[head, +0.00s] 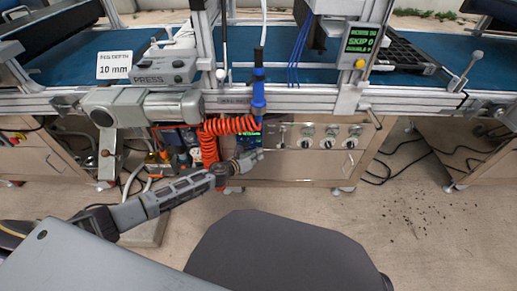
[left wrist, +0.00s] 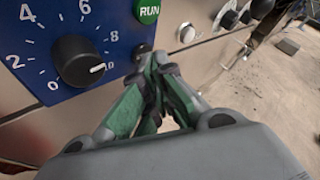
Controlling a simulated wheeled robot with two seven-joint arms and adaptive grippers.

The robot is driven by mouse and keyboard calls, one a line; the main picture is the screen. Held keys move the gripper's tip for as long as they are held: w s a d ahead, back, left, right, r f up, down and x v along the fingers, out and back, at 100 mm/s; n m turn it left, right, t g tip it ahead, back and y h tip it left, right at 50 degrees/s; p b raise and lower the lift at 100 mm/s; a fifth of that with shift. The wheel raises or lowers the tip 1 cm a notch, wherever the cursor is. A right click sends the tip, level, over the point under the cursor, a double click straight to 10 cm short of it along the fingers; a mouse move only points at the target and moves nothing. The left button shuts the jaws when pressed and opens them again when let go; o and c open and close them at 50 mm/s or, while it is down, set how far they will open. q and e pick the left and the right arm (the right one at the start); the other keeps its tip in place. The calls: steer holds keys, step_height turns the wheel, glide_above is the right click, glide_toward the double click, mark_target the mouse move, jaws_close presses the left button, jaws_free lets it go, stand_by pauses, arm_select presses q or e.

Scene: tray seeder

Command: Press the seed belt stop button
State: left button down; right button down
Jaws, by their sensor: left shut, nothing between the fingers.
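My left gripper (head: 252,158) reaches to the front of the machine's lower cabinet in the head view. In the left wrist view its green-padded fingers (left wrist: 160,64) are together and empty, with the tips close to the lower right edge of a blue control panel (left wrist: 70,17). A green RUN button (left wrist: 148,12) sits just above the tips. A small dark round part (left wrist: 143,49) lies right at the tips, partly covered; I cannot tell if it is the stop button or if the tips touch it. No label reading stop is visible. My right gripper is not in view.
A black dial (left wrist: 78,62) with a number scale is left of the fingers. Several knobs (head: 330,131) line the steel cabinet (head: 300,165) to the right. A coiled orange hose (head: 210,140) hangs close to my left gripper. Cables lie on the floor at right.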

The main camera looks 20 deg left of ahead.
arm_select(q)
steer(key=shift+s, duration=0.1)
steer(key=shift+s+d, duration=0.15)
steer(key=shift+s, duration=0.25)
stand_by(0.3)
steer(key=shift+s+d+p, duration=0.15)
steer(key=shift+s+d, duration=0.1)
steer(key=shift+s, duration=0.7)
steer(key=shift+s+d+p, duration=0.2)
steer(key=shift+s+d, duration=0.1)
steer(key=shift+s, duration=0.65)
steer(key=shift+s+d+p, duration=0.15)
steer(key=shift+s+d, duration=0.1)
steer(key=shift+s, duration=0.7)
steer(key=shift+n, duration=0.3)
